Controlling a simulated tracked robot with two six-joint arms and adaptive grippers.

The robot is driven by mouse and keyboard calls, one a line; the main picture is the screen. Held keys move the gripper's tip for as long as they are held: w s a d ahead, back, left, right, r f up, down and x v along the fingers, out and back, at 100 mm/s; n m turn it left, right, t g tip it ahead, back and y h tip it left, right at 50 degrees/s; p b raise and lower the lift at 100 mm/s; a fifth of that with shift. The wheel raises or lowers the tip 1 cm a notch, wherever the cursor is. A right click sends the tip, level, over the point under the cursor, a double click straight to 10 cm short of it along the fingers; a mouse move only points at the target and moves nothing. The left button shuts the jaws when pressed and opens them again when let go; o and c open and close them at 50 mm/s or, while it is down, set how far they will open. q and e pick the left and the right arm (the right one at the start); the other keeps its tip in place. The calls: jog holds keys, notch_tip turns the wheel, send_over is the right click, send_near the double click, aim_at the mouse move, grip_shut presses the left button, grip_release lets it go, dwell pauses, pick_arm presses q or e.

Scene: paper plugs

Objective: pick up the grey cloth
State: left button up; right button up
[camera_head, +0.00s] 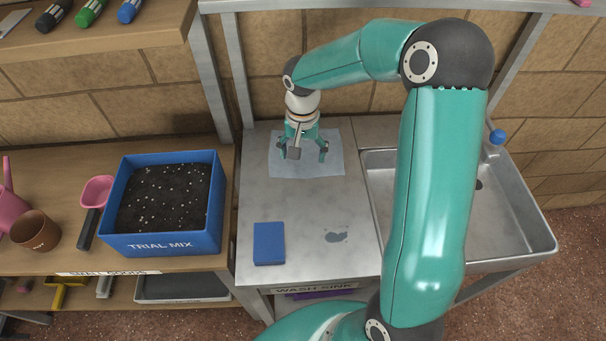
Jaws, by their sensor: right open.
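The grey cloth (334,163) lies flat at the back of the metal wash-sink counter, pale grey-blue and roughly square. My right gripper (305,154) points down over the cloth, with its teal fingers spread apart and nothing seen between them. The gripper hides part of the cloth's middle and back. I cannot tell whether the fingertips touch the cloth. My left gripper is not in view.
A blue block (269,244) and a small wet patch (337,235) are on the counter's front part. The sink basin (512,222) is at right, partly behind my right arm. A blue soil box (163,244) stands on the wooden bench at left. Brick wall behind.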

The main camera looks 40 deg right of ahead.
aim_at(303, 174)
jog(key=shift+f+b, duration=1.85)
jog(key=shift+f, duration=0.75)
jog(key=shift+f+b, duration=0.45)
jog(key=shift+f, duration=0.05)
jog(key=shift+s+r, duration=0.1)
jog(key=c, duration=0.4)
jog(key=shift+s, duration=0.15)
jog(key=c, duration=1)
jog(key=shift+a, duration=0.1)
jog(key=r+p, duration=0.4)
jog(key=r, duration=0.1)
jog(key=r+p, duration=0.4)
jog(key=r, duration=0.2)
jog(key=shift+w+r, duration=0.2)
jog(key=shift+r, duration=0.1)
grip_shut()
jog(key=shift+r, duration=0.2)
